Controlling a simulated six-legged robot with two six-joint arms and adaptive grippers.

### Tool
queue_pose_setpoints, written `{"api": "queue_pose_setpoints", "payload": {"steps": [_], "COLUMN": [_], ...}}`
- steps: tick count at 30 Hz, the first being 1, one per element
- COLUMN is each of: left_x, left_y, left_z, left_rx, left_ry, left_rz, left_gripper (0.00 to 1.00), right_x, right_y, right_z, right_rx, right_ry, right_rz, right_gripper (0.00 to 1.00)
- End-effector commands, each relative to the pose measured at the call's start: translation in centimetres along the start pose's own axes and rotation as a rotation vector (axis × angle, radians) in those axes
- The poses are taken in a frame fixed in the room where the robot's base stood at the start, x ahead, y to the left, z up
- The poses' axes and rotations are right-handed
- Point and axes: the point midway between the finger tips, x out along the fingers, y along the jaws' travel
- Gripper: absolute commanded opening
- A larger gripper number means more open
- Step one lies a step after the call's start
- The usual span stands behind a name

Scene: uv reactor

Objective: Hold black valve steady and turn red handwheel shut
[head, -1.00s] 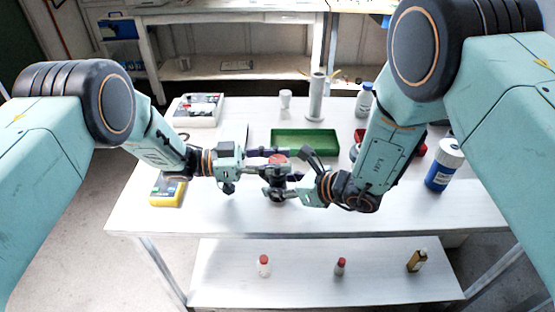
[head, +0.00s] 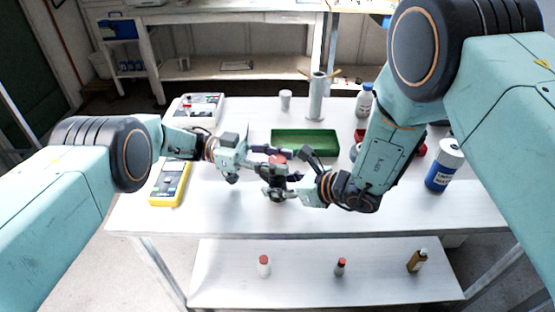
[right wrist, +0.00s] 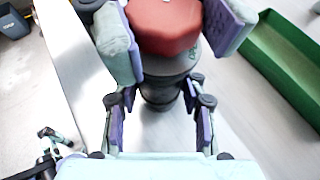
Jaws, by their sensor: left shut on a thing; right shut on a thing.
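The red handwheel (head: 279,159) sits on top of the upright black valve (head: 277,194) on the white table. My left gripper (head: 274,158) is shut on the handwheel. In the right wrist view its purple-padded fingers flank the handwheel (right wrist: 165,26) on both sides. My right gripper (head: 283,188) comes in from the right, lower down, and is shut on the valve body. In the right wrist view its fingers stand on either side of the black valve (right wrist: 163,92). The fingers hide much of the valve in the head view.
A green tray (head: 304,154) lies just behind the valve. A yellow meter (head: 170,184) is at the left, and a blue-and-white bottle (head: 444,165) at the right. A grey cylinder (head: 317,97) stands at the back. The table's front is clear; several small bottles stand on the lower shelf.

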Motion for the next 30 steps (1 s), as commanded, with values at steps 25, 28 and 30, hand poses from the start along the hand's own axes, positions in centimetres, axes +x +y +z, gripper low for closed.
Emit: {"api": "queue_pose_setpoints", "payload": {"steps": [25, 28, 30], "left_x": [-0.1, -0.8, -1.9], "left_y": [0.0, -0.1, -0.1], "left_z": [0.0, 0.1, 0.0], "left_rx": [0.0, 0.001, 0.001], "left_ry": [-0.001, 0.0, 0.0], "left_rz": [-0.002, -0.003, -0.005], "left_gripper": [0.61, 0.61, 0.61], "right_x": [0.0, 0.0, 0.0], "right_y": [0.0, 0.0, 0.0], "right_z": [0.0, 0.0, 0.0], "right_rx": [0.0, 0.0, 0.0], "right_ry": [0.001, 0.001, 0.001], "right_rz": [0.0, -0.001, -0.001], "right_gripper": [0.24, 0.24, 0.24]}}
